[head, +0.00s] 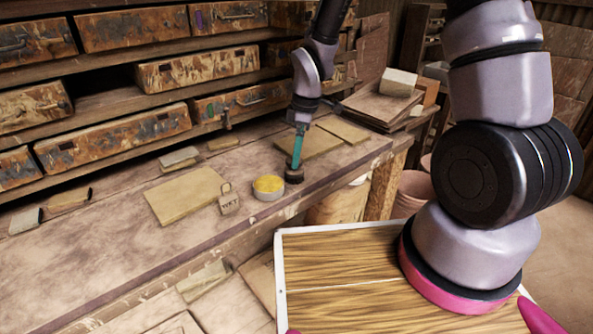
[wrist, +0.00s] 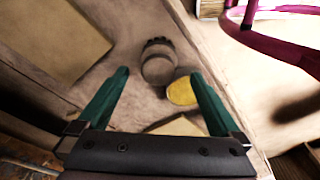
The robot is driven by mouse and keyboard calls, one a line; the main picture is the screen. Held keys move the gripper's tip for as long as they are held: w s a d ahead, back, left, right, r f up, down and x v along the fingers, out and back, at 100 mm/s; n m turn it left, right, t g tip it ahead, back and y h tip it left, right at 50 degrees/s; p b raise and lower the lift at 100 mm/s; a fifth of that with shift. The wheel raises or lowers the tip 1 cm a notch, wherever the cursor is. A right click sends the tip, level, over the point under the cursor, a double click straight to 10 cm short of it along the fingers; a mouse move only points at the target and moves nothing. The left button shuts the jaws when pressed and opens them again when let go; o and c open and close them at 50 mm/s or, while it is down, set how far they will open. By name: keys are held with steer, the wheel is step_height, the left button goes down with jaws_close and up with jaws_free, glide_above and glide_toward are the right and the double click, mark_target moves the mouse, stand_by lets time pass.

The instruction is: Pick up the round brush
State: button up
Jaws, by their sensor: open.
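The round brush (head: 293,174) is a small dark round piece standing on the workbench, partly hidden behind my gripper's fingertip in the head view. In the wrist view the round brush (wrist: 158,64) shows from above, just beyond and between my fingertips. My gripper (head: 296,163) points down at it with teal fingers. In the wrist view my gripper (wrist: 160,74) is open, with one finger to each side and nothing held. I cannot tell how much height separates the fingertips from the brush.
A round tin with yellow contents (head: 268,187) stands close beside the brush; it also shows by the right finger in the wrist view (wrist: 182,91). A padlock (head: 229,202) and a flat board (head: 187,195) lie left. Another board (head: 310,143) lies behind. Drawers (head: 113,137) line the back.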

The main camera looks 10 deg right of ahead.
mark_target(292, 175)
steer(key=f, duration=0.4)
steer(key=a+f, duration=0.1)
steer(key=f, duration=0.2)
steer(key=shift+w+a, duration=0.1)
steer(key=shift+w, duration=0.15)
steer(key=shift+r, duration=0.1)
steer(key=c, duration=1.4)
